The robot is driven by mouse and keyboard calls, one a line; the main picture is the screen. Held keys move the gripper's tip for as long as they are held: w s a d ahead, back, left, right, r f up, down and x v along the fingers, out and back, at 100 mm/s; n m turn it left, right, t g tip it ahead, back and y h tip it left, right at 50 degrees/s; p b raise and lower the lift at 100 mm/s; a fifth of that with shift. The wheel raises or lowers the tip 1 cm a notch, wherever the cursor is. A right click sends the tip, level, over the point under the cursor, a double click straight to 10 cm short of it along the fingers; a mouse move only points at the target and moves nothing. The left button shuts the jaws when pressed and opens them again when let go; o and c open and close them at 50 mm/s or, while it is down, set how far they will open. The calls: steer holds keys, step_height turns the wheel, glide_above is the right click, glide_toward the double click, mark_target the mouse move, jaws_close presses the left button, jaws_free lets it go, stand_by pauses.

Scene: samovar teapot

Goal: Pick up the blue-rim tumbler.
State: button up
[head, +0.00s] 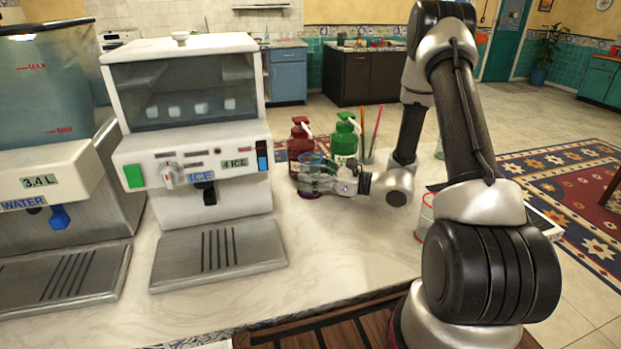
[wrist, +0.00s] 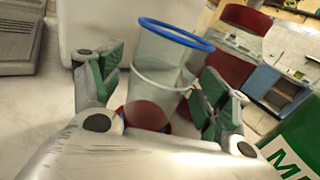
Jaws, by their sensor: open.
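The blue-rim tumbler (head: 312,163) is clear and stands on the pale counter, in front of the red pump bottle. In the wrist view the tumbler (wrist: 165,62) shows its blue rim at the top and a white band lower down. My gripper (head: 325,181) reaches it from the right in the head view. In the wrist view my gripper (wrist: 160,82) is open, with one green-padded finger on each side of the tumbler. Gaps show between the pads and the glass. A dark red round shape (wrist: 146,115) shows at the tumbler's lower end.
A red pump bottle (head: 299,138) and a green pump bottle (head: 344,142) stand close behind. A glass with straws (head: 367,152) is to their right. The ice dispenser (head: 195,185) is at left. A red-rim glass (head: 424,215) stands near my arm. The front counter is clear.

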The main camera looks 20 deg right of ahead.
steer(key=shift+c, duration=0.2)
steer(key=c, duration=1.2)
steer(key=shift+o, duration=0.2)
steer(key=shift+r, duration=0.15)
